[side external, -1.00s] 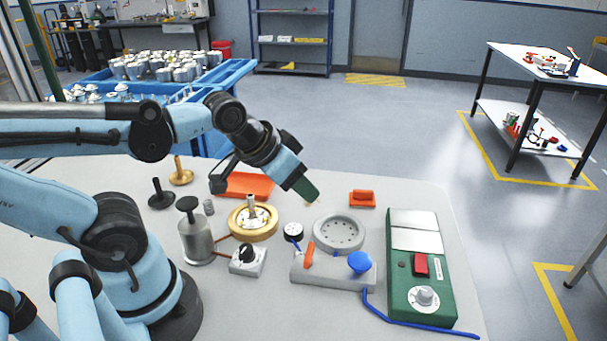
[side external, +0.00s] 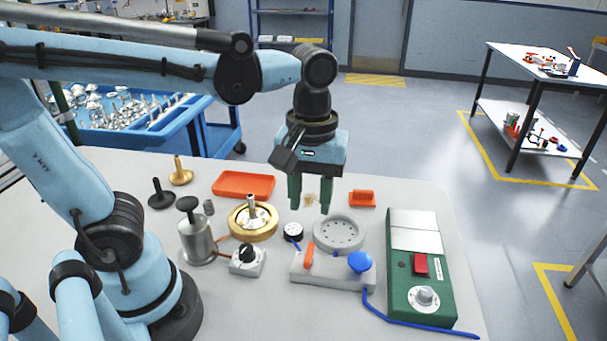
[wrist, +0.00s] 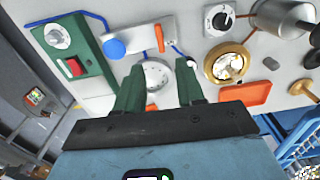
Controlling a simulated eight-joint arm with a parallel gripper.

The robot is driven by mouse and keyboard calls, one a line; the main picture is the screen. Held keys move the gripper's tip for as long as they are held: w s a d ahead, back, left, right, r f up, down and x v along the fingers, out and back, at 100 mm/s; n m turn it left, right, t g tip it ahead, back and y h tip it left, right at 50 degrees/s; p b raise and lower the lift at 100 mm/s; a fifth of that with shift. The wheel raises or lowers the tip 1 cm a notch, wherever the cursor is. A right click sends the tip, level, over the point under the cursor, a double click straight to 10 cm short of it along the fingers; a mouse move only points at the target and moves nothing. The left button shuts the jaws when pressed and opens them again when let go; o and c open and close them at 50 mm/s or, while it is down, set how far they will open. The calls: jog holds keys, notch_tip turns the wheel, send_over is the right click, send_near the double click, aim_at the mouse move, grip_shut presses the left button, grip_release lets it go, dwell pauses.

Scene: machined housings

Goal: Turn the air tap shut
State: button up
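A small orange lever (side external: 309,256) sits on the left part of a grey fixture block (side external: 335,281), beside a round grey holed disc (side external: 339,233). It looks like the air tap's handle, with blue hose near it; the lever also shows in the wrist view (wrist: 160,39). A black knob (side external: 247,252) on a small white box stands further left; I cannot tell its function. My gripper (side external: 310,207) points down above the table, behind the disc and apart from the lever. Its green fingers are spread and empty; in the wrist view the gripper (wrist: 158,75) shows a gap between them.
A blue mushroom knob (side external: 360,262) stands close right of the lever. A green control box (side external: 420,290) is at the right. A black round gauge (side external: 293,231), brass ring (side external: 252,222), steel cylinder (side external: 195,236), orange tray (side external: 243,185) and orange block (side external: 362,198) stand around.

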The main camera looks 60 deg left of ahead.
aim_at(310, 252)
notch_tip(310, 252, down, 11)
jog(key=shift+f, duration=0.15)
dwell(0.5)
grip_shut()
